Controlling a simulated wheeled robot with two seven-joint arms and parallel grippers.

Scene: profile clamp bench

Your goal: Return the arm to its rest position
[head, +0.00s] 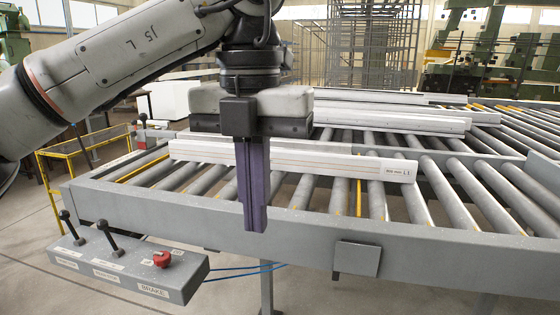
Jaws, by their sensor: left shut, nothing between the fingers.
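My left arm comes in from the left across the upper part of the head view. Its gripper (254,228) points straight down with its purple fingers together and nothing between them. The fingertips show in front of the near frame rail of the roller bench (450,248). I cannot tell whether they touch it. A long white profile (340,165) lies across the rollers behind the fingers, with a label near its right end. The gripper hides part of this profile. My right gripper is not in view.
A grey control box (130,268) with two black levers and a red knob (162,259) sits at the bench's front left. More white profiles (400,120) lie farther back on the rollers. A yellow rail (70,160) stands at the left. Rollers at the right are bare.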

